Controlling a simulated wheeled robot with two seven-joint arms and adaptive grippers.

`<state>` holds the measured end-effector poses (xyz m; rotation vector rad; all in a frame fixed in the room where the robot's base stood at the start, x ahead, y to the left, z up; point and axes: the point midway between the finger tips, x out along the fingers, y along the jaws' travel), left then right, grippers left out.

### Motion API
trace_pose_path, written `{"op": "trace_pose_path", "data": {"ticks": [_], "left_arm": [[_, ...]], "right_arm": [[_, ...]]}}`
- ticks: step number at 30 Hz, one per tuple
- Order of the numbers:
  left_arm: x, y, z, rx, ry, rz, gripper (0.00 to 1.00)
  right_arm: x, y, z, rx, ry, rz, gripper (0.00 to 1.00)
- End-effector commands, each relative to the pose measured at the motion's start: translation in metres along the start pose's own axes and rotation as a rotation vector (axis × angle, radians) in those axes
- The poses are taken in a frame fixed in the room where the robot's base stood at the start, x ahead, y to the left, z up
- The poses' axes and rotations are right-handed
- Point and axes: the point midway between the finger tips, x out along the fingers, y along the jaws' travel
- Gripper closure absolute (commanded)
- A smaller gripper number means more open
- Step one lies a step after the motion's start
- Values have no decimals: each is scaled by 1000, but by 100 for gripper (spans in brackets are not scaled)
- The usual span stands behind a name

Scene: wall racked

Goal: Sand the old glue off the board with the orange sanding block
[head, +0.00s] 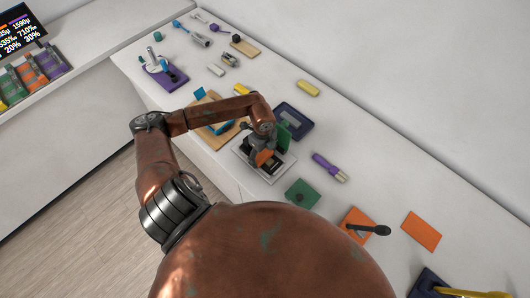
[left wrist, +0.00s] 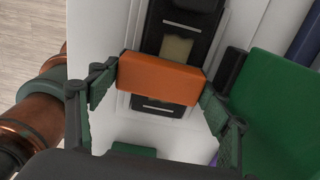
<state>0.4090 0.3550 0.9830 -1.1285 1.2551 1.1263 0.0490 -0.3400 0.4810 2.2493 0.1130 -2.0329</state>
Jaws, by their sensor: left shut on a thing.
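The orange sanding block (left wrist: 160,78) is held crosswise between the green finger pads of my left gripper (left wrist: 158,90). In the head view the block (head: 264,157) shows partly, under the arm's end, with my left gripper (head: 266,150) over the board. The board (left wrist: 165,18) is dark, with a beige patch of glue (left wrist: 177,48) beside the block, and sits in a white frame (left wrist: 122,102). The block covers the middle of the board. I cannot tell whether it touches the board. My right gripper is out of view.
A dark blue tray (head: 308,134) stands just behind the frame, and a green sheet (head: 302,194) lies in front. A purple-handled brush (head: 328,166) lies to the right. A wooden board (head: 213,128) with blue tools lies left. Orange sheets (head: 422,231) lie further right.

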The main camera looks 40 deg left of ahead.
Motion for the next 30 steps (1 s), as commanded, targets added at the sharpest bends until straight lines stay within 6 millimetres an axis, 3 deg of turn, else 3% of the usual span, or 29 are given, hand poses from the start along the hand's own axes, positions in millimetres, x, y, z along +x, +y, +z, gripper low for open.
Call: {"op": "trace_pose_path", "data": {"ticks": [20,30], "left_arm": [[4,5,-1,2,2,3,54],[2,5,16,0,1,5,54]], "right_arm": [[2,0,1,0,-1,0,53],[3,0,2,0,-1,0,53]]}}
